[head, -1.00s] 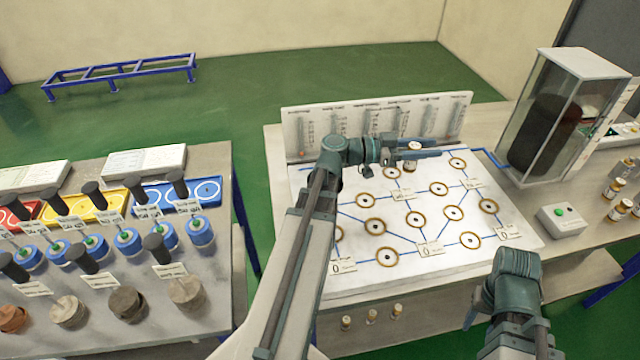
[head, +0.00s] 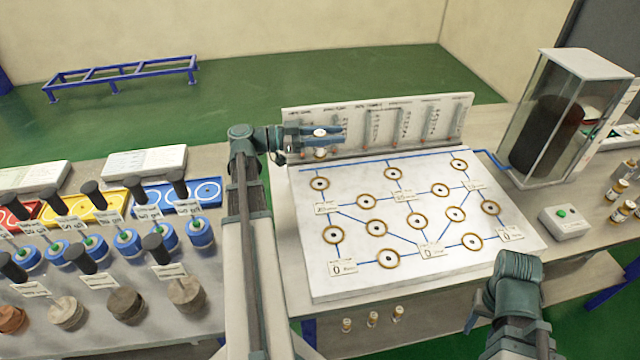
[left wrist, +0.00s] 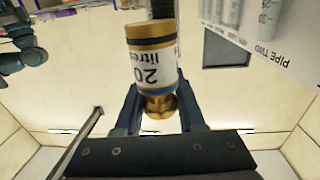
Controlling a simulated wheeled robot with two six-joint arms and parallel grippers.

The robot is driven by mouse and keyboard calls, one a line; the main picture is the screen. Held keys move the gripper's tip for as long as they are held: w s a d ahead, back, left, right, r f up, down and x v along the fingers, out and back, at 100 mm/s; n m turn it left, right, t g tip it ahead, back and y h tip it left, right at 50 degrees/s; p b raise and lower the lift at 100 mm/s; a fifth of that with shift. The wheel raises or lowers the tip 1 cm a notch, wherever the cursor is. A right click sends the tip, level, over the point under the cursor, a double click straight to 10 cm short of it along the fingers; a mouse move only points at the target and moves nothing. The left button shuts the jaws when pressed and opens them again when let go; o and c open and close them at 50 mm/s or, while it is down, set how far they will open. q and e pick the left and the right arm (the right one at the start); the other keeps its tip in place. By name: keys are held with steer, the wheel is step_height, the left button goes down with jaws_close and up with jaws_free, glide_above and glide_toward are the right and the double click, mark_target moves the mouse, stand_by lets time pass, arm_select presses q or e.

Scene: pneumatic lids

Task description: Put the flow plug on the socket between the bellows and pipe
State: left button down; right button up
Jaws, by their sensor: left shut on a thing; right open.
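My left gripper (head: 325,138) is shut on the flow plug (head: 320,152), a small white and gold cylinder. In the left wrist view, the plug (left wrist: 151,72) hangs between the fingers, with "20 litres" on its label upside down. It is above the back left corner of the white board (head: 350,285), in front of the gauge panel. The board has several gold-ringed sockets (head: 393,173) joined by blue lines. Its small labels are too small to read. My right gripper (head: 472,312) is low at the front right, apart from the board, and partly hidden by its own arm.
A gauge panel (head: 288,110) stands behind the board. A glass case (head: 548,120) with a dark cylinder and a box with a green button (head: 565,228) are at right. More vials (head: 622,208) stand beyond. A left bench (head: 205,250) holds blue spools and weights.

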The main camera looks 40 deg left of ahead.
arm_select(q)
steer(key=shift+f+b, duration=5)
steer(key=shift+f, duration=0.1)
steer(key=shift+f, duration=0.15)
steer(key=c, duration=0.5)
jaws_free()
steer(key=shift+r, duration=0.25)
steer(key=v, duration=0.7)
steer(key=shift+s+a, duration=0.15)
